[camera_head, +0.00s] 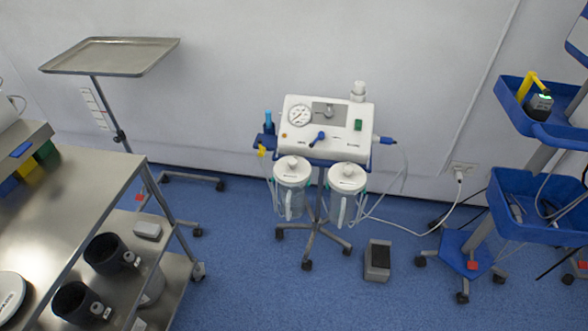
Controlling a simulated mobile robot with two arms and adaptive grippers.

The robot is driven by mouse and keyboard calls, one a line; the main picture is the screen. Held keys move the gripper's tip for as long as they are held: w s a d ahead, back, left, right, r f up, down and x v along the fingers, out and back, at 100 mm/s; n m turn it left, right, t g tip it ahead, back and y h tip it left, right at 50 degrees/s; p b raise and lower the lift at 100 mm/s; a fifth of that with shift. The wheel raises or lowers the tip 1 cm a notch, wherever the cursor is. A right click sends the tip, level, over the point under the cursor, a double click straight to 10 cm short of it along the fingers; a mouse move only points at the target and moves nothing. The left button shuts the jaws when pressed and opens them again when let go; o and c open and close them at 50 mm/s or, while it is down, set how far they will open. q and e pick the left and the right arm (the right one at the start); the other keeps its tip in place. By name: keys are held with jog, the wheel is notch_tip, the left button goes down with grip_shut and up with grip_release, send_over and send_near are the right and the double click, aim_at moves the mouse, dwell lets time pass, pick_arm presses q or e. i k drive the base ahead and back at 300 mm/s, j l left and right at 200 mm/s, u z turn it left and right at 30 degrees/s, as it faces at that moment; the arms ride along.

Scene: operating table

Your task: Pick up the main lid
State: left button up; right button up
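Neither of my grippers is in view. A white round lid-like disc (9,291) lies on the steel trolley top (70,205) at the lower left, cut off by the picture's left edge. Two clear jars hang on the suction machine (325,128) in the middle. The left jar has a white lid (292,169) and the right jar has a white lid (347,177); each has a knob on top. I cannot tell which of these is the main lid.
Two dark round containers (104,253) (75,301) stand on the trolley's lower level. A steel tray stand (112,57) is behind it. A grey pedal (377,259) and a cable lie on the floor. A blue-shelved cart (535,205) stands right. Blue floor (250,285) between is clear.

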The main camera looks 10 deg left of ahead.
aim_at(294, 169)
jog(key=i+j, duration=0.1)
jog(key=i, duration=0.95)
